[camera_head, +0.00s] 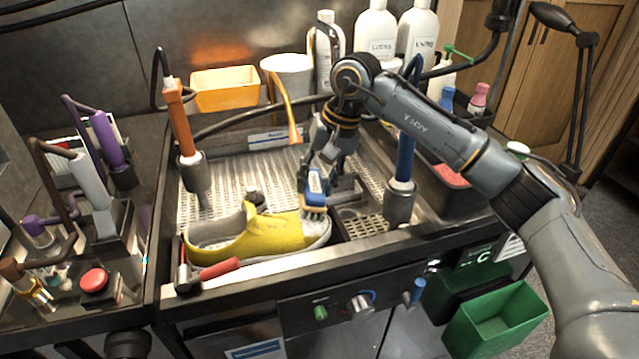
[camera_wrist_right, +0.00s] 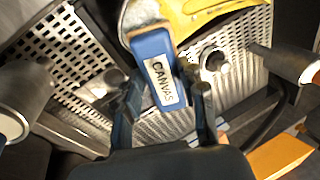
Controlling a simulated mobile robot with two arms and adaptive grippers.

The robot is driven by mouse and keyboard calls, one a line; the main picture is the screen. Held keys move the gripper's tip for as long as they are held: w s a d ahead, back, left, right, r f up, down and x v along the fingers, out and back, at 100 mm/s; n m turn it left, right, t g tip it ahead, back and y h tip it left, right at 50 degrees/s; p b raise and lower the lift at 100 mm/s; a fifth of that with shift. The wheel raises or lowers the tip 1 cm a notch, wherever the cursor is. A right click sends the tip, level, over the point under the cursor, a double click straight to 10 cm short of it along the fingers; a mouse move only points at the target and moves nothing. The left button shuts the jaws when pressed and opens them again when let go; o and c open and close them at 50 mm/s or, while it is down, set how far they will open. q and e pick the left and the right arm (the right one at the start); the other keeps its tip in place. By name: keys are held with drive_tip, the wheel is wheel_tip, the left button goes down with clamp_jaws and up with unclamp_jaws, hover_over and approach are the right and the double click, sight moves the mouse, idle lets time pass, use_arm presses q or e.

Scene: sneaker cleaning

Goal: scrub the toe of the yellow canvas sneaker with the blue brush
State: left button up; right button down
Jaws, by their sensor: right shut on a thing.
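The yellow canvas sneaker (camera_head: 262,234) lies on the perforated metal tray (camera_head: 226,174) near its front edge, toe to the right in the head view. It shows partly at the top of the right wrist view (camera_wrist_right: 190,16). My right gripper (camera_head: 314,172) is shut on the blue brush (camera_head: 315,186), just above the toe. The brush, labelled CANVAS, shows between the fingers in the wrist view (camera_wrist_right: 158,72). Its bristles are at the toe end of the shoe; they appear to touch it, but I cannot be sure. My left gripper is not in view.
An orange-handled tool (camera_head: 180,122) and a blue-handled tool (camera_head: 406,142) stand upright at the tray's sides. A red-handled tool (camera_head: 220,268) lies at the front edge. A yellow bin (camera_head: 226,92) and white bottles (camera_head: 376,32) stand behind.

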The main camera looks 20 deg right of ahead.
drive_tip(key=shift+s+f+b, duration=0.35)
drive_tip(key=shift+s+b, duration=0.05)
drive_tip(key=shift+s, duration=0.2)
drive_tip(key=shift+s+d+b, duration=0.1)
drive_tip(key=shift+s+b, duration=0.35)
drive_tip(key=shift+s, duration=0.9)
drive_tip(key=shift+s+f, duration=0.1)
drive_tip(key=shift+s, duration=0.35)
use_arm(q)
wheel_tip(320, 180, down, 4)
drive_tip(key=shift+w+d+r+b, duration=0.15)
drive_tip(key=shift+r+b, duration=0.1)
drive_tip(key=shift+b, duration=0.45)
use_arm(e)
drive_tip(key=s, duration=0.3)
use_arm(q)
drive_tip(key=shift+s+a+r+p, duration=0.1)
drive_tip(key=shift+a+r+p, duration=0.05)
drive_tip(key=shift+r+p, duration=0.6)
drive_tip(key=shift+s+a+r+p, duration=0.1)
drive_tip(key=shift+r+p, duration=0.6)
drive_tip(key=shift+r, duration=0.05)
use_arm(e)
wheel_tip(320, 180, up, 6)
hover_over(325, 201)
drive_tip(key=s+d, duration=0.2)
drive_tip(key=s, duration=0.1)
drive_tip(key=shift+a, duration=0.15)
